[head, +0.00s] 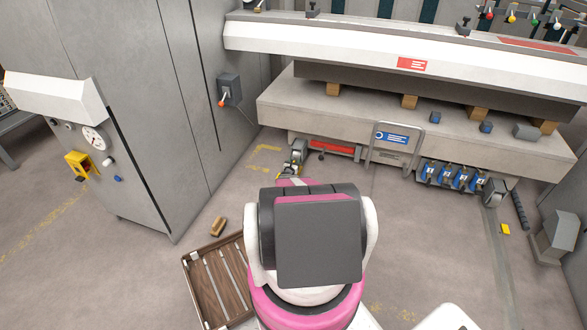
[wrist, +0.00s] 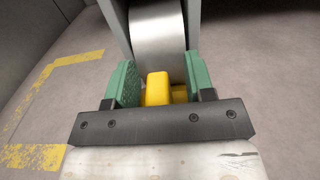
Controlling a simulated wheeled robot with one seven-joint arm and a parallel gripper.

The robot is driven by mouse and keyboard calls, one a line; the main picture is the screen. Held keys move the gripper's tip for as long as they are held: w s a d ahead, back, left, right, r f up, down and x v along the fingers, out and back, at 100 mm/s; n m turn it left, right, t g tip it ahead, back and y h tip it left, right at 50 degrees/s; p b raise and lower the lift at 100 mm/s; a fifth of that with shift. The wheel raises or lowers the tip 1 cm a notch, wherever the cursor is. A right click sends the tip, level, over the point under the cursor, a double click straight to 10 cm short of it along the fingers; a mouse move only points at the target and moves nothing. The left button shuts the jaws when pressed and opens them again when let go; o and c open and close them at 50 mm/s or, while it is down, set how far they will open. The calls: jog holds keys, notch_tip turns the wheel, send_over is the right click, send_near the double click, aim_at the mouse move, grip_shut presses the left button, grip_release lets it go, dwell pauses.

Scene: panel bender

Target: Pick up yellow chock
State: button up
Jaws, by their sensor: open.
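The yellow chock (wrist: 157,90) lies on the floor against a grey metal wheel (wrist: 158,38) in the wrist view. My gripper (wrist: 161,76) is open. Its two green-padded fingers stand on either side of the chock, with visible gaps to it, and the lower part of the chock is hidden behind the gripper's dark bar. In the head view my arm hides most of this spot, and the wheel (head: 297,153) shows under the left end of the machine.
The panel bender's bed (head: 350,115) overhangs the floor behind the wheel. A grey cabinet (head: 180,130) stands at left. A slatted wooden crate (head: 200,290) and a brown block (head: 218,227) are on the floor nearby. Another small yellow block (head: 505,229) lies at right.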

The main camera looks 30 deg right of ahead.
grip_shut()
jog(key=shift+a+r, duration=0.1)
